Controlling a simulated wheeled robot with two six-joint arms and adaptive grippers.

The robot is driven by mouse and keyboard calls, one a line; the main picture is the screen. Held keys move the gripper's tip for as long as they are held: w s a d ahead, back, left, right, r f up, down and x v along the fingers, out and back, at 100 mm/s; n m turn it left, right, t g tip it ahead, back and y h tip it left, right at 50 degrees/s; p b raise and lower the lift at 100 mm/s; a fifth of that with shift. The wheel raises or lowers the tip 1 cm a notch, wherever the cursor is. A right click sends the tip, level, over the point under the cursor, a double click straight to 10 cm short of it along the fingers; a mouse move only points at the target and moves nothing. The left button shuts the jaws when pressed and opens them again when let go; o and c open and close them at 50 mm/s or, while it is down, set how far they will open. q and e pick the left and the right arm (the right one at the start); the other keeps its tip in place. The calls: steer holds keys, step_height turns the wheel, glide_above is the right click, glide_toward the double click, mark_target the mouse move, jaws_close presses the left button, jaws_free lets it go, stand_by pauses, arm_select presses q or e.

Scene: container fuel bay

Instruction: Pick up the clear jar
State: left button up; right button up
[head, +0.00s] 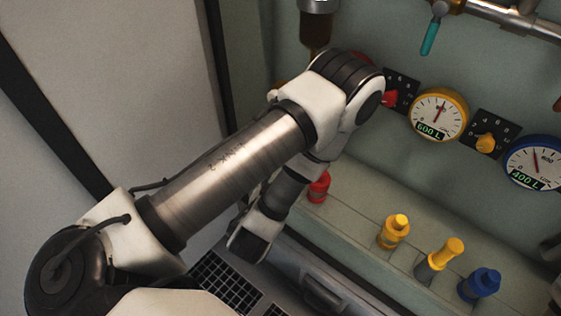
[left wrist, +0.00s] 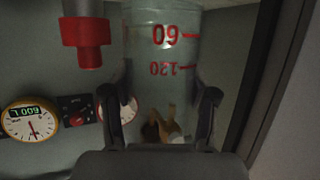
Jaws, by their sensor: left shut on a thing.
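The clear jar (left wrist: 165,75) has red graduation marks reading 60 and 120, which appear upside down in the left wrist view. My left gripper (left wrist: 160,100) is shut on it, with one dark finger on each side. Brownish shapes show near the lower part of the jar in the picture; I cannot tell whether they are inside it or seen through it. In the head view my left arm reaches in from the left and bends down past the elbow; the jar cannot be made out there. My right gripper is not in view.
Gauges with yellow (head: 438,114) and blue (head: 533,162) rims hang on the wall beside knobs. Red (head: 318,187), yellow (head: 394,231) and blue (head: 480,285) capped fittings line the ledge below. A red-ended pipe (left wrist: 87,35) is close beside the jar in the left wrist view.

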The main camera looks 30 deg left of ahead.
arm_select(q)
steer(key=shift+s+d+r+p, duration=0.2)
steer(key=shift+s+d+p, duration=0.1)
steer(key=shift+s+p, duration=0.2)
steer(key=shift+s+d+f+p, duration=0.1)
steer(key=shift+s+d+p, duration=0.35)
steer(key=shift+s, duration=0.2)
